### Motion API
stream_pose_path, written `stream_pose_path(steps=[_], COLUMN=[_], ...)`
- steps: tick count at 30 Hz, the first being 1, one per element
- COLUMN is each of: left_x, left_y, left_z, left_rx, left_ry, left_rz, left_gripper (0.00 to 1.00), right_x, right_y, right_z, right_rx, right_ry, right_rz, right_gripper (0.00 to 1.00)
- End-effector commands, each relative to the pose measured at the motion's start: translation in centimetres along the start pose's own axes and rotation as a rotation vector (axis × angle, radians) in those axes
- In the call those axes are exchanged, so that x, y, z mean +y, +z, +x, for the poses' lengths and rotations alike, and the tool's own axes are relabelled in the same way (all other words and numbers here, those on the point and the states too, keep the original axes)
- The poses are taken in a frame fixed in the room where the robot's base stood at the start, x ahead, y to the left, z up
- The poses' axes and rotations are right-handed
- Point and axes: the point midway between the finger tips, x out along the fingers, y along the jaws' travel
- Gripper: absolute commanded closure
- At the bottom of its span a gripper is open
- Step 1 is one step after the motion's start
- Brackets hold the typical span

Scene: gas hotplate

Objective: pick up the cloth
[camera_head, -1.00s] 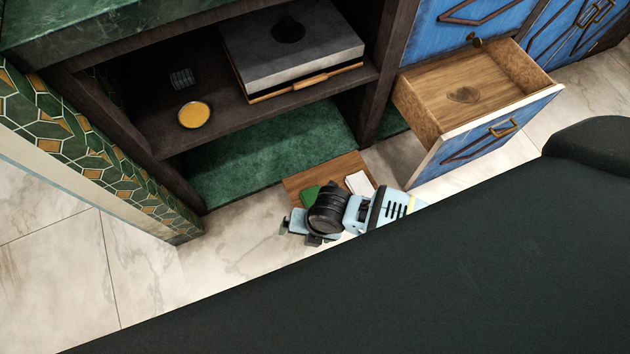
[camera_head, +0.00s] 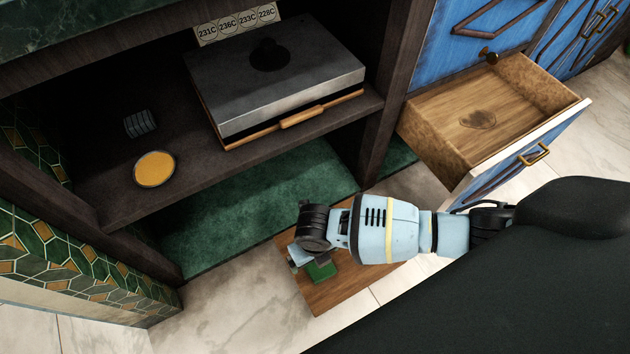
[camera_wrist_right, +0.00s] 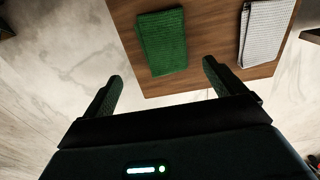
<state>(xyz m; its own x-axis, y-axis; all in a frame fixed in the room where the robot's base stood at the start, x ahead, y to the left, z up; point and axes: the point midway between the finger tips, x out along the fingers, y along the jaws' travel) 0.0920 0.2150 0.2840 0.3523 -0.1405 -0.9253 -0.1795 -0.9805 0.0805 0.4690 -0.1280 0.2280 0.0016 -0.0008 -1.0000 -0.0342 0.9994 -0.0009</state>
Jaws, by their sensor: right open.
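A folded green cloth (camera_head: 321,271) lies on a low wooden board (camera_head: 335,296) on the floor, partly hidden by my right gripper in the head view. In the right wrist view the green cloth (camera_wrist_right: 162,42) lies just beyond the two fingertips, roughly centred between them. My left gripper is out of view.
A shelf above the board holds a grey hotplate (camera_head: 275,80), a yellow-topped round dish (camera_head: 154,169) and a small dark ribbed item (camera_head: 140,124). Marble floor (camera_head: 230,300) is clear left of the board.

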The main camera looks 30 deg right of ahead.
Motion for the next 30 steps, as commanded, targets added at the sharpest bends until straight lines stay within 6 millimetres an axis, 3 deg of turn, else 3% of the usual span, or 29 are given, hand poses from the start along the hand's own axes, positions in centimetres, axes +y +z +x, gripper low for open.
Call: stream_pose_path(steps=[6, 14, 24, 30], left_x=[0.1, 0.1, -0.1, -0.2], left_y=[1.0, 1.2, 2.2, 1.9], left_z=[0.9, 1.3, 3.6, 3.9], left_rx=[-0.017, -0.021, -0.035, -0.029], left_ry=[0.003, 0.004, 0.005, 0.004], left_rz=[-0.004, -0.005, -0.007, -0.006], left_gripper=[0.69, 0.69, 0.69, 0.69], right_x=[0.0, -0.2, -0.8, -0.8], right_y=[-0.2, -0.2, -0.6, -0.6], right_z=[2.4, 3.0, 7.1, 7.4], right_rx=[0.004, 0.002, 0.003, 0.001], right_ry=[0.000, 0.001, 0.001, 0.001], right_rz=[0.001, 0.001, 0.001, 0.001], right_gripper=[0.05, 0.05, 0.05, 0.05])
